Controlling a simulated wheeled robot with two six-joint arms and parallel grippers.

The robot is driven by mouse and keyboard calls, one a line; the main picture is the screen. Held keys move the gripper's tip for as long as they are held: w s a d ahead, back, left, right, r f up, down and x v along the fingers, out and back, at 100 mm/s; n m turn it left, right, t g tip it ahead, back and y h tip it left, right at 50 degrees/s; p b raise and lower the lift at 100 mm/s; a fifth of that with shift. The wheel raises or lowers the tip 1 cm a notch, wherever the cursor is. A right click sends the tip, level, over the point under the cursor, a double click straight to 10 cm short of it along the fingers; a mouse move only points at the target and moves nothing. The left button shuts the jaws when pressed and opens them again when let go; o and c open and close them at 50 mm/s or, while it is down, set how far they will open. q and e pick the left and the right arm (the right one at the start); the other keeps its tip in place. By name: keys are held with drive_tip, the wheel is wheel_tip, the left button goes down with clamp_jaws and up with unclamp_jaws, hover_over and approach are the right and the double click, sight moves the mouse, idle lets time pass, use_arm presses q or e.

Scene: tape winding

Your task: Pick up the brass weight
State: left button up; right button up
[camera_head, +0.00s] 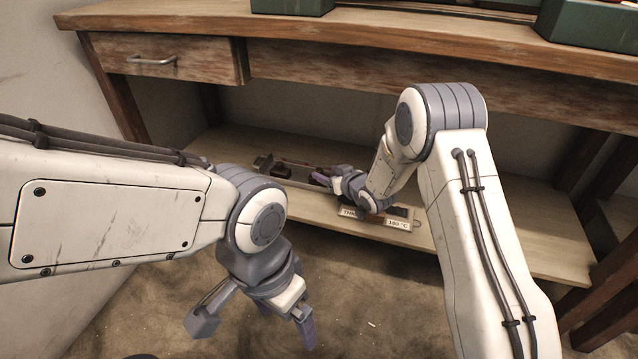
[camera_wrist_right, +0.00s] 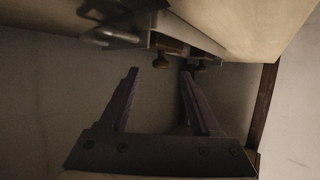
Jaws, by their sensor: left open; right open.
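I cannot clearly pick out the brass weight in either view. In the right wrist view, a small dark, brownish knob-like piece (camera_wrist_right: 160,62) shows close to the fingertips, and a similar one (camera_wrist_right: 195,65) is to its right. It is too dark to tell if either is brass. My right gripper (camera_wrist_right: 158,75) is open and empty, its fingers pointing toward these pieces; in the head view it reaches over the lower shelf, partly hidden by its own wrist. My left gripper (camera_head: 255,323) is open and empty, low in front of the shelf.
The workbench top (camera_head: 400,35), with a drawer (camera_head: 165,58), overhangs the shelf. Green boxes (camera_head: 590,22) stand on top. The shelf's right part is bare.

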sight(319, 169)
drive_tip(key=b+x, duration=0.3)
drive_tip(key=x, duration=0.1)
drive_tip(key=shift+f+b, duration=0.2)
drive_tip(key=shift+b, duration=0.1)
drive_tip(key=shift+w+a, duration=0.25)
drive_tip(key=shift+w, duration=0.2)
clamp_jaws()
idle(0.7)
drive_tip(key=shift+r, duration=0.1)
